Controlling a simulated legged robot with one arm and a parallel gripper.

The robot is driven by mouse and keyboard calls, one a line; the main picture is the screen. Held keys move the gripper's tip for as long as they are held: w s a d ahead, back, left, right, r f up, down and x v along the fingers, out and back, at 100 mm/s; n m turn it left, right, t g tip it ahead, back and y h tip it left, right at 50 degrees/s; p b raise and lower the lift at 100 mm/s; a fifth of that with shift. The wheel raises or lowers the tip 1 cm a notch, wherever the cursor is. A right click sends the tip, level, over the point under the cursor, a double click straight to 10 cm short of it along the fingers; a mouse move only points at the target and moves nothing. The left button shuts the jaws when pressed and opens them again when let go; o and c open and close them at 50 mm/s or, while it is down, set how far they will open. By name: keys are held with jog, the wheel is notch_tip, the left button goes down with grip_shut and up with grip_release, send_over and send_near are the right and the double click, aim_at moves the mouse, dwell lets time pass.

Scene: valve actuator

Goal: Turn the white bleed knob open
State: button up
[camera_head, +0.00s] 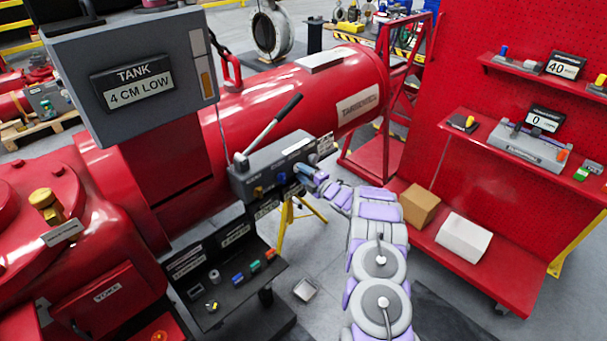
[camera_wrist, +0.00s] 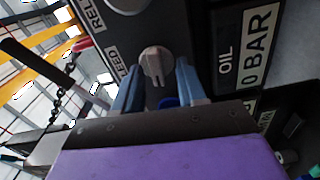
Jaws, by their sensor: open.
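The white bleed knob (camera_wrist: 156,62) shows in the wrist view on the dark face of the pump unit, beside a label reading "LEED". My gripper (camera_wrist: 157,70) is open, with one blue finger on each side of the knob. The fingers look close to its sides; I cannot tell whether they touch it. In the head view my gripper (camera_head: 302,170) is at the right part of the grey pump unit (camera_head: 270,160). The knob cannot be made out there behind the gripper. A small blue part (camera_wrist: 168,102) shows between the fingers.
A black-handled lever (camera_head: 275,122) rises from the pump unit. A tray (camera_head: 235,280) with small coloured parts sits below it. The tank display (camera_head: 145,84) reads "4 CM LOW". A red shelf rack (camera_head: 500,260) stands to the right. An "OIL 0 BAR" display (camera_wrist: 250,50) is beside the knob.

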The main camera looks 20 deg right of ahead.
jog(key=p+v, duration=0.2)
jog(key=v, duration=1.5)
jog(key=shift+s, duration=0.15)
jog(key=shift+d, duration=0.1)
jog(key=w+a+r+m+g+h, duration=0.1)
jog(key=w+r+m+g+h, duration=0.2)
jog(key=w+r+m+h, duration=0.45)
jog(key=s+a+r+m+g, duration=0.4)
jog(key=s+a+r+g, duration=0.15)
jog(key=s+r, duration=0.4)
jog(key=s+a+r+m+g, duration=0.2)
jog(key=s+a, duration=0.5)
jog(key=s, duration=0.7)
jog(key=s+a+r+m+g+y, duration=0.1)
jog(key=s+a+m+g, duration=0.3)
jog(key=s+a, duration=0.4)
jog(key=s+a+r+m+g, duration=0.3)
jog(key=s+a, duration=0.4)
jog(key=s, duration=1.5)
jog(key=shift+a+r+g, duration=0.2)
jog(key=shift+r+g, duration=0.3)
jog(key=shift+g, duration=0.15)
